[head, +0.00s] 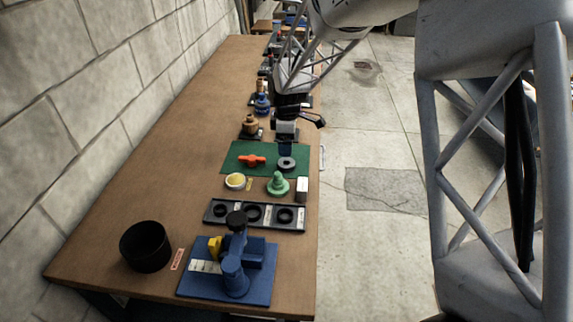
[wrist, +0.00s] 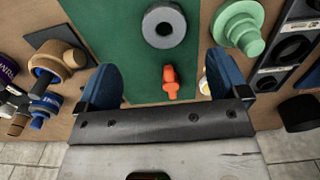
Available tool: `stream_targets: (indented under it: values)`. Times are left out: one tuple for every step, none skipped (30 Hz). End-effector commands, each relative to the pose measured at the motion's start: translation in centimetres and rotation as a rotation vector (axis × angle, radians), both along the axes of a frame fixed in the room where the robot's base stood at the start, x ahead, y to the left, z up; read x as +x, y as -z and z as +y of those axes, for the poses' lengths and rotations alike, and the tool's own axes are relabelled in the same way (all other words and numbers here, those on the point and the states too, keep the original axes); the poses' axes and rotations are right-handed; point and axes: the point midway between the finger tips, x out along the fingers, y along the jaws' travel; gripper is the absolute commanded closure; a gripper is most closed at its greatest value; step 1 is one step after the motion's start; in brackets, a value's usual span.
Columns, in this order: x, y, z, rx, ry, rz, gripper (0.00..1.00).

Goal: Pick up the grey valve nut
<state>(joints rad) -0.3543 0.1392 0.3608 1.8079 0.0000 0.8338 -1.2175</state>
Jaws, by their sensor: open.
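The grey valve nut (head: 287,168) is a thick ring lying flat near the right edge of the green mat (head: 235,163). In the wrist view the nut (wrist: 164,43) is at the top middle, with its hole facing up at the camera. My gripper (wrist: 163,65) has two blue fingers spread wide apart with nothing between them gripped. In the head view my gripper (head: 286,148) is over the far part of the mat, just beyond the nut. The nut appears apart from both fingers.
An orange-red handle (wrist: 170,82) lies on the mat close to the nut. A green stepped knob (head: 278,184), a bowl of yellow material (head: 235,181) and a black tray (head: 233,222) stand nearer. A brown valve part (head: 250,126) stands beyond the mat. Bare table lies to the left.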

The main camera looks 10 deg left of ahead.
Motion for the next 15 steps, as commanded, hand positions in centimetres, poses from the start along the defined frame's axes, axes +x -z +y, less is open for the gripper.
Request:
stream_targets:
  values:
    - [0.0,0.0,0.0,0.000,0.000,0.000,0.07]
    - [0.0,0.0,0.0,0.000,0.000,0.000,0.07]
    - [0.0,0.0,0.0,0.000,0.001,0.000,0.07]
    - [0.0,0.1,0.0,0.000,0.001,0.000,0.07]
    - [0.0,0.1,0.0,0.000,0.001,0.000,0.07]
    - [0.0,0.3,0.0,0.000,0.001,0.001,0.07]
    - [0.0,0.5,0.0,0.000,0.001,0.001,0.07]
    - [0.0,0.7,-0.1,-0.001,0.001,0.001,0.07]
    - [0.0,1.0,-0.1,-0.001,0.001,0.002,0.07]
    - [0.0,1.3,-0.1,-0.001,0.001,0.002,0.07]
    - [0.0,1.5,-0.1,-0.001,0.001,0.001,0.07]
    - [0.0,1.9,-0.1,-0.001,0.001,0.001,0.07]
    - [-0.1,2.1,-0.1,-0.001,0.001,0.002,0.07]
    - [-0.1,2.3,-0.1,-0.001,0.001,0.002,0.07]
    - [-0.1,2.5,-0.1,-0.001,0.001,0.002,0.07]
